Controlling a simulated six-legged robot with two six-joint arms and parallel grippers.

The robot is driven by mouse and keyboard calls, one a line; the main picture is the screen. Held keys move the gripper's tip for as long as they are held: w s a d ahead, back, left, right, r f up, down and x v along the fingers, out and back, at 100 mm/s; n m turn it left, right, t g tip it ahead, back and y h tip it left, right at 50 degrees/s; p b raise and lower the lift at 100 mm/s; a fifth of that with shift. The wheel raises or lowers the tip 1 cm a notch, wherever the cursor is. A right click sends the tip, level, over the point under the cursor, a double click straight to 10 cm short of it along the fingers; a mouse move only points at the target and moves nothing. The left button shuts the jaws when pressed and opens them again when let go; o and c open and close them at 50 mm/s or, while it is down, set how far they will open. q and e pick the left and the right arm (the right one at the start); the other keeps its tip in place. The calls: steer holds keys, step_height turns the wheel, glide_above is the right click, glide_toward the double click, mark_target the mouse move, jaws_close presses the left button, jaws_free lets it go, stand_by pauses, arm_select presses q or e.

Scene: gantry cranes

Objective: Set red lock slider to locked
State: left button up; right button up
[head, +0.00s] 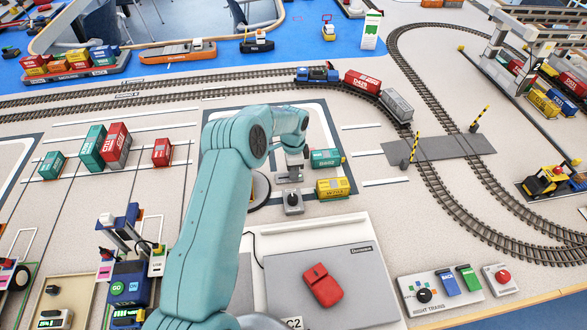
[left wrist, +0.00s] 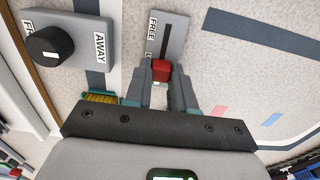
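The red lock slider (left wrist: 161,70) shows in the left wrist view as a small red block on a grey plate (left wrist: 180,28) with a dark slot. The word FREE is printed near the plate's upper end. The slider is low on the visible slot, away from FREE and near a label partly hidden by a finger. My left gripper (left wrist: 161,78) has one finger on each side of the slider and appears shut on it. In the head view my left gripper (head: 290,170) points down over the plate, and the slider is hidden there. My right gripper is not in view.
A black knob on a grey box (head: 293,200) stands close to the gripper; it shows in the left wrist view (left wrist: 50,46) beside an AWAY label. A green container (head: 326,158) and a yellow container (head: 333,187) lie just to the right. A grey panel (head: 300,265) is in front.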

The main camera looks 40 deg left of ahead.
arm_select(q)
steer(key=o, duration=0.4)
steer(key=shift+w+r, duration=0.1)
steer(key=shift+w, duration=0.1)
steer(key=shift+s+d, duration=0.1)
steer(key=shift+r, duration=0.2)
step_height(320, 180, up, 16)
steer(key=p, duration=0.8)
steer(key=shift+s, duration=0.1)
steer(key=shift+f, duration=0.1)
